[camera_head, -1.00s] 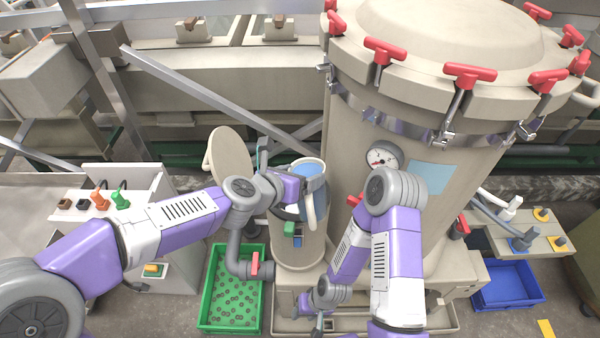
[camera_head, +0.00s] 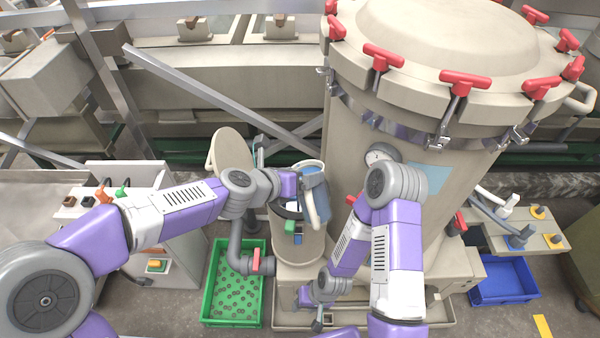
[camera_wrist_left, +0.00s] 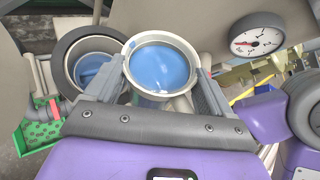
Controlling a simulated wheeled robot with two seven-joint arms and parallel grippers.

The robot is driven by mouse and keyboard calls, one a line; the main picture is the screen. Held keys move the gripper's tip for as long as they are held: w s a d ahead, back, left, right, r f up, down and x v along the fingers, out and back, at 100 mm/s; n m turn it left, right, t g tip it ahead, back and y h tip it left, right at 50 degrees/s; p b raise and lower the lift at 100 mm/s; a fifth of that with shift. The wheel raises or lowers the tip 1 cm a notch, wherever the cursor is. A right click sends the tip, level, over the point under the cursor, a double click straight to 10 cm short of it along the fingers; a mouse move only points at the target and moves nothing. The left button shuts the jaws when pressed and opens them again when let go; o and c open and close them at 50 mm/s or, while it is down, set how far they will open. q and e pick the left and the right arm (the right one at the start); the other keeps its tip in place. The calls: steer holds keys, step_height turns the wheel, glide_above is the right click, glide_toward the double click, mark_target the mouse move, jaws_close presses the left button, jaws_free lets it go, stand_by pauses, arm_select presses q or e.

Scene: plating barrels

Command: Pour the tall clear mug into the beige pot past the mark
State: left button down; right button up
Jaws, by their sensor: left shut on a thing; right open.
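My left gripper (camera_head: 298,186) is shut on the tall clear mug (camera_head: 315,190), which holds blue liquid and has a pale handle. The mug is tilted at the mouth of the beige pot (camera_head: 297,248), a tall cylinder below it. In the left wrist view the mug (camera_wrist_left: 161,66) shows its round rim with blue liquid inside. Beside and behind it is the pot's dark-lined opening (camera_wrist_left: 88,62), also with blue inside. I cannot make out a stream or the mark. My right gripper (camera_head: 318,318) is open and empty, low in front of the pot's base.
A big beige vessel (camera_head: 420,130) with red clamps and a pressure gauge (camera_head: 380,154) stands close right of the pot. An open round lid (camera_head: 232,152) stands at the pot's left. A green crate (camera_head: 208,290) and a blue bin (camera_head: 505,282) are on the floor.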

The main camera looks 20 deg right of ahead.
arm_select(q)
steer(key=shift+w+r+p, duration=0.1)
steer(key=shift+r+p, duration=0.1)
steer(key=shift+p, duration=0.15)
steer(key=shift+w+a+f+n+g+h+p, duration=0.15)
steer(key=shift+f+n+g+p, duration=0.1)
steer(key=shift+n+g+p, duration=0.35)
steer(key=shift+w+d+f+n+g+h+p, duration=0.15)
steer(key=shift+f+n+g+p, duration=0.15)
steer(key=shift+g+p, duration=0.35)
steer(key=shift+w+a+f+n+g+h+p, duration=0.2)
steer(key=shift+f+n+g+p, duration=0.2)
steer(key=shift+p, duration=0.8)
steer(key=shift+w+a+f+n+g+h+p, duration=0.1)
steer(key=shift+w+f+n+g+p, duration=0.3)
steer(key=shift+p, duration=0.8)
steer(key=shift+w+a+f+n+g+h+p, duration=0.1)
steer(key=shift+f+n+g+p, duration=0.1)
steer(key=shift+f+p, duration=0.35)
steer(key=shift+w+d+f+n+g+h+p, duration=0.1)
steer(key=shift+f+n+g+p, duration=0.15)
steer(key=shift+p, duration=0.55)
steer(key=shift+w+a+f+n+g+h+p, duration=0.1)
steer(key=shift+f+n+g+p, duration=0.1)
steer(key=shift+f+p, duration=0.35)
steer(key=shift+r, duration=0.15)
